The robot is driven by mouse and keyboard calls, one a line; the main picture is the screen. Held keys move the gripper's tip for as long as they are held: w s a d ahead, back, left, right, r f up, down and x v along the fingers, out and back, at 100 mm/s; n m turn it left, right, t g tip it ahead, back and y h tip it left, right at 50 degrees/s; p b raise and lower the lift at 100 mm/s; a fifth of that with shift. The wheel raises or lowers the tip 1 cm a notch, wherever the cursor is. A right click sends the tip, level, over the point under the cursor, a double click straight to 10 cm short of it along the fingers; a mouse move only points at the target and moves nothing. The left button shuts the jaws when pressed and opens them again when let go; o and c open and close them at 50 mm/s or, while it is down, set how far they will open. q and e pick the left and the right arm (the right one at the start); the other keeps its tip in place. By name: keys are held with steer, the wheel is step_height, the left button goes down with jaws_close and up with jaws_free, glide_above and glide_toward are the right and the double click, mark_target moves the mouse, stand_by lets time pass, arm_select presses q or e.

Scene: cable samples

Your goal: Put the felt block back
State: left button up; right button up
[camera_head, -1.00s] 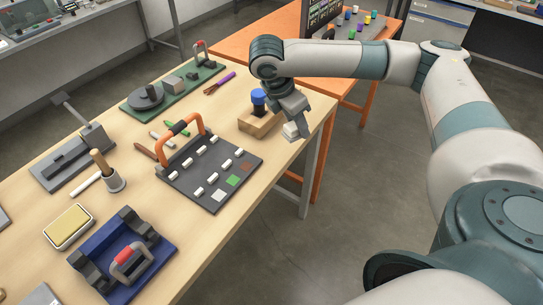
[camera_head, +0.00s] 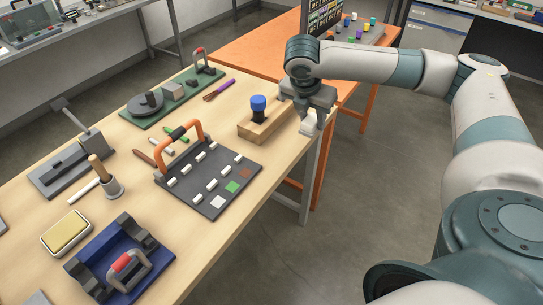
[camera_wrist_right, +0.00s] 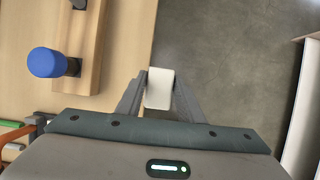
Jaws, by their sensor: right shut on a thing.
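The felt block appears to be the small off-white block (camera_wrist_right: 159,89) between the fingers of my right gripper (camera_wrist_right: 159,98) in the wrist view. In the head view the right gripper (camera_head: 310,118) is shut on this pale block (camera_head: 309,127) near the table's right edge. The gripper is to the right of a wooden holder (camera_head: 258,128) with a blue-topped dark piece (camera_head: 258,103) standing in it. The gripper hides part of the block, and I cannot tell its height above the table. My left gripper is not in view.
The wooden table (camera_head: 150,228) holds a dark board (camera_head: 203,199) with white pieces and an orange handle, a green board (camera_head: 150,117), a blue cradle (camera_head: 150,278) and a yellow pad in a tray (camera_head: 67,232). An orange table (camera_head: 260,48) stands behind.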

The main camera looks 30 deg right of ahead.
steer(key=w+a+f+p, duration=0.1)
steer(key=a+f, duration=0.1)
steer(key=a, duration=0.1)
steer(key=w+a+f, duration=0.2)
steer(key=a, duration=0.1)
steer(key=w+a+f+p, duration=0.1)
steer(key=a+f, duration=0.1)
steer(key=a, duration=0.1)
steer(key=shift+w+a+f+p, duration=0.1)
steer(key=shift+w+a+p, duration=0.1)
steer(key=shift+a+p, duration=0.15)
steer(key=shift+w+a+f, duration=0.15)
steer(key=shift+a+f, duration=0.1)
steer(key=shift+f, duration=0.05)
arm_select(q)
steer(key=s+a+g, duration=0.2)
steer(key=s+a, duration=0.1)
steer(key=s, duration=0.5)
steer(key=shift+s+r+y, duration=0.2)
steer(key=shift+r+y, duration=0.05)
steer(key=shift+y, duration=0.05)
arm_select(e)
steer(key=shift+f, duration=0.4)
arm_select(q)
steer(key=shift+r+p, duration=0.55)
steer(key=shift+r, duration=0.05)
arm_select(e)
steer(key=shift+f, duration=1.55)
